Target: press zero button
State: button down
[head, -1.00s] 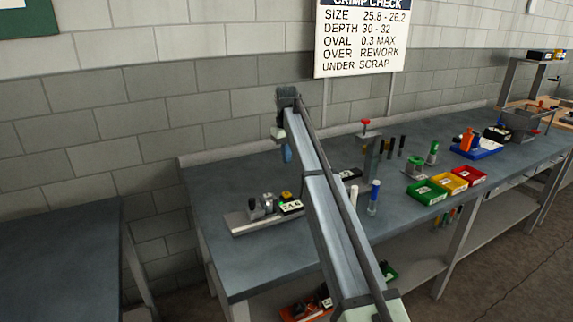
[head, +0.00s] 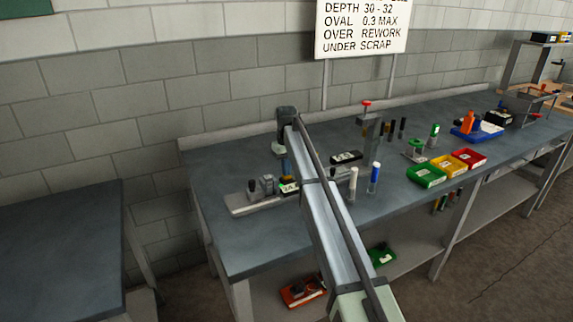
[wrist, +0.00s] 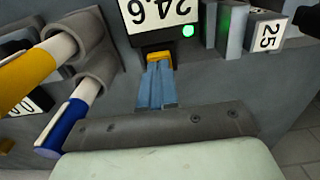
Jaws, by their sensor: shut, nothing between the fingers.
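A gauge with a black-framed white display (wrist: 160,14) is at the top of the wrist view. Its digits stand upside down and look like 24.6, beside a lit green lamp (wrist: 188,31). A small yellow-orange button (wrist: 160,57) sits just below the display. My gripper (wrist: 157,68) is shut and empty, its blue fingertips right at the button and partly covering it. I cannot tell whether they touch. In the head view my gripper (head: 286,168) is over the gauge display (head: 289,188), at the right end of a light grey base plate (head: 243,210).
Yellow and blue cylinders in grey holders crowd the left of the wrist view. In the head view, green (head: 427,176), yellow (head: 449,167) and red bins (head: 470,158) stand to the right.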

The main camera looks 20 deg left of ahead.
jog(key=shift+f, duration=0.15)
jog(key=shift+s+f, duration=0.1)
jog(key=shift+f, duration=0.8)
jog(key=shift+d, duration=0.1)
notch_tip(320, 180, up, 15)
jog(key=shift+f, duration=0.1)
dwell(0.5)
